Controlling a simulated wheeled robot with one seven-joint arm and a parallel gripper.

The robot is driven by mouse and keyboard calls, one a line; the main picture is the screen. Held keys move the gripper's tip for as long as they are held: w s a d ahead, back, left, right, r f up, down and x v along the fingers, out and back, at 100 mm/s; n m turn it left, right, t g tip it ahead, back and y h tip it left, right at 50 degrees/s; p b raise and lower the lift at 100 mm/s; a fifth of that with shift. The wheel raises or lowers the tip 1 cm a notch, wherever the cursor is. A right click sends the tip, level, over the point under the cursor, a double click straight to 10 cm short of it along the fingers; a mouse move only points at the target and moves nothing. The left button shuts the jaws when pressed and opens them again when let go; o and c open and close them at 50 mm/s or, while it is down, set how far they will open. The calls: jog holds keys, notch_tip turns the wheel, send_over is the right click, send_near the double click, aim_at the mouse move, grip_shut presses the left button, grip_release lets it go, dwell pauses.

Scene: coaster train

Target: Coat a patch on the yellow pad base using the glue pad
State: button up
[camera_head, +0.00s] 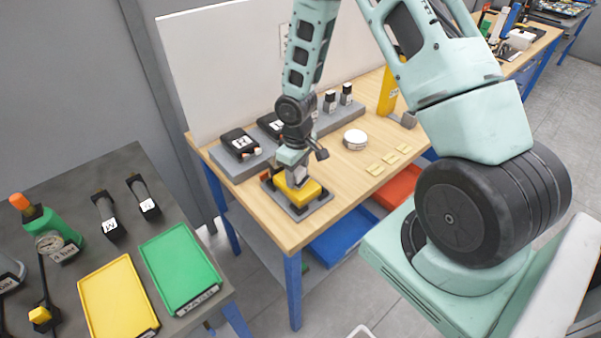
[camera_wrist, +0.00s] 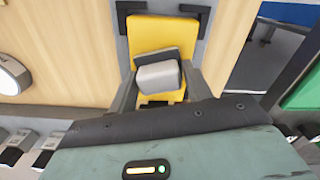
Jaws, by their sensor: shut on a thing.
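The yellow pad base (camera_head: 308,189) sits in a dark grey holder (camera_head: 326,199) at the near left corner of the wooden bench. In the wrist view the yellow pad base (camera_wrist: 165,30) lies between dark corner brackets. My gripper (camera_head: 294,174) is right above it, pointing down. In the wrist view my gripper (camera_wrist: 160,88) is shut on the glue pad (camera_wrist: 158,76), a light grey block with a darker plate beside it. The glue pad is over the yellow surface; whether it touches is hidden. No coated patch can be made out.
Black labelled tools (camera_head: 240,143) stand on a grey rack (camera_head: 228,168) behind the holder. A round white tin (camera_head: 355,139) and several small yellowish pieces (camera_head: 390,158) lie to the right. A side table at left carries a yellow tray (camera_head: 118,300) and a green tray (camera_head: 180,265).

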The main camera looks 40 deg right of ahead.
aim_at(307, 191)
jog(key=shift+w+p, duration=0.35)
jog(key=shift+w, duration=1.3)
jog(key=shift+w+a+r, duration=0.1)
jog(key=shift+w, duration=0.05)
jog(key=shift+s+b, duration=0.85)
jog(key=shift+s, duration=3.15)
jog(key=shift+f, duration=0.2)
jog(key=shift+w+a+f+p, duration=0.1)
jog(key=shift+w+p, duration=0.35)
jog(key=shift+w, duration=1.5)
jog(key=shift+w+p, duration=0.45)
jog(key=shift+w, duration=1.55)
jog(key=shift+r, duration=0.25)
